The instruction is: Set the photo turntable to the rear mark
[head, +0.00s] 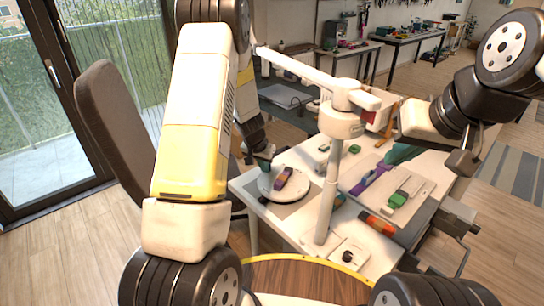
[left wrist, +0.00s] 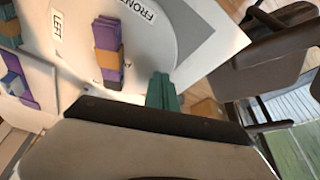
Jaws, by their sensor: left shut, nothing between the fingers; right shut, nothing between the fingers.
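The photo turntable (head: 300,186) is a white disc on a grey mat on the white table in the head view. In the left wrist view the disc (left wrist: 150,48) shows the labels FRONT and LEFT; no rear mark is visible. A purple bundle with an orange band (head: 283,177) lies on the disc. My left gripper (head: 264,164) is shut and empty at the disc's far left rim; its teal fingertips also show in the left wrist view (left wrist: 162,90), and I cannot tell whether they touch it. My right gripper (head: 462,160) is shut and empty above the table's right side.
A white post with a jointed arm (head: 328,195) stands right of the turntable. A grey vise (head: 455,216) is at the right edge. A dark chair (head: 112,120) stands left.

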